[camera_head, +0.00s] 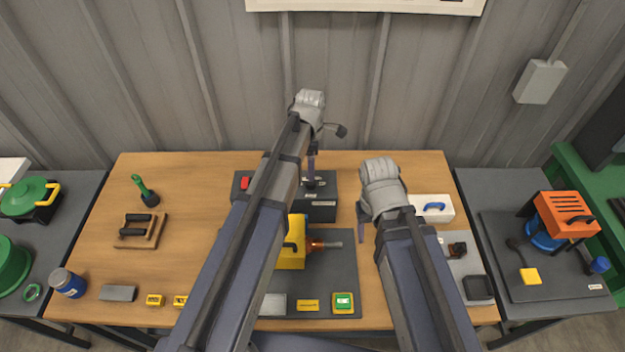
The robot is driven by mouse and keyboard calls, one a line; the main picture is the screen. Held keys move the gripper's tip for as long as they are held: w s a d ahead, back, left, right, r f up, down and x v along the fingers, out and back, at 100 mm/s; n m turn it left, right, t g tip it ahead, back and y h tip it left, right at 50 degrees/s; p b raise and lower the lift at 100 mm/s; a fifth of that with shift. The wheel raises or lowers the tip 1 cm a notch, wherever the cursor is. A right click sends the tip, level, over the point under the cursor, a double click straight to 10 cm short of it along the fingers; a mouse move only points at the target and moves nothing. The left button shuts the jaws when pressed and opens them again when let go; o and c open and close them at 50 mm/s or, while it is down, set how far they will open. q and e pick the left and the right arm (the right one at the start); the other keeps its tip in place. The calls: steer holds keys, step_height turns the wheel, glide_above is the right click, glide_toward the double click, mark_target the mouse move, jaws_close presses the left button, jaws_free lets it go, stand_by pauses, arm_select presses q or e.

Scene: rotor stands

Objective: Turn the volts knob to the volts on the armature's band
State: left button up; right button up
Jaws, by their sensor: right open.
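A dark grey box (322,214) with a red switch (245,183) and slotted front stands at the back middle of the table; I take it for the supply with the volts knob. My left gripper (312,176) points down at its top; whether it touches a knob there cannot be told, and its jaws are too small to read. The armature (318,244), copper-coloured with a grey shaft, lies beside a yellow stand (292,255); its band is too small to read. My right gripper (361,222) is open and empty, right of the box.
A dark mat (335,270) holds the yellow stand and a green-and-yellow block (343,302). A white box with a blue handle (432,208) is at right. A wooden rack (142,231) is at left. My arms cover part of the middle.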

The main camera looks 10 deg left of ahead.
mark_target(311, 183)
arm_select(q)
step_height(311, 183, down, 7)
steer(key=b, duration=0.6)
steer(key=shift+r, duration=0.1)
jaws_close()
stand_by(0.3)
